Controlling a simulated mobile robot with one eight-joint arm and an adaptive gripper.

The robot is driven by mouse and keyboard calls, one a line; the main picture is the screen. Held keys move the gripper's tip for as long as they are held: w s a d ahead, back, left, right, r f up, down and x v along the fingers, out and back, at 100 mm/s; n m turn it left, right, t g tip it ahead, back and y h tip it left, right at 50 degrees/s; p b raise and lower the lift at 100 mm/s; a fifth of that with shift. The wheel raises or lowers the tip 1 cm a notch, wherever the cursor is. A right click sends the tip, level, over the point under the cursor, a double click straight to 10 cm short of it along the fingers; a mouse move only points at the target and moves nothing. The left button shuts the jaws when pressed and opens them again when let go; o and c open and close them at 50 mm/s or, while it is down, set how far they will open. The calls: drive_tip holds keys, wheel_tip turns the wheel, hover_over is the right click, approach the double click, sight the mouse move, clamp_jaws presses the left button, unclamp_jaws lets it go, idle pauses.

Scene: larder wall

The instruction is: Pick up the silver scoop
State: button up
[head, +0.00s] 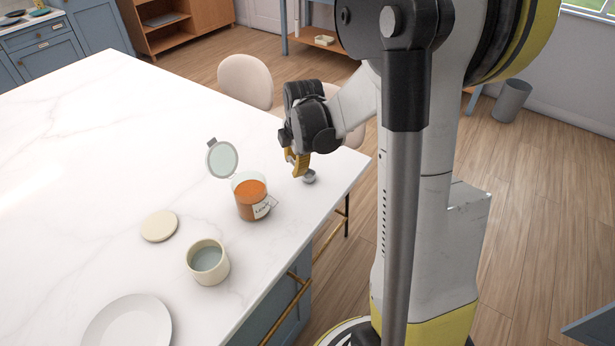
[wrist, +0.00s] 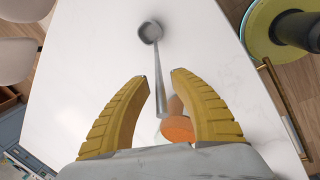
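The silver scoop (wrist: 150,32) lies on the white marble countertop, its round bowl toward the top of the wrist view. Its thin handle runs down between the two yellow fingers of my gripper (wrist: 159,75). The fingers stand apart with a gap on both sides of the handle, so my gripper is open. In the head view my gripper (head: 298,168) points down close over the scoop (head: 309,177), near the counter's right corner. Only the bowl shows clearly there; the fingers hide the handle. I cannot tell the exact height of the fingertips above the handle.
A glass jar with orange contents (head: 249,197) and an open lid (head: 222,158) stands left of my gripper. A cream pot (head: 208,262), round lid (head: 159,226) and white plate (head: 128,325) are nearer. The counter's edge is close on the right. The left countertop (head: 80,150) is clear.

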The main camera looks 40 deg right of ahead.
clamp_jaws()
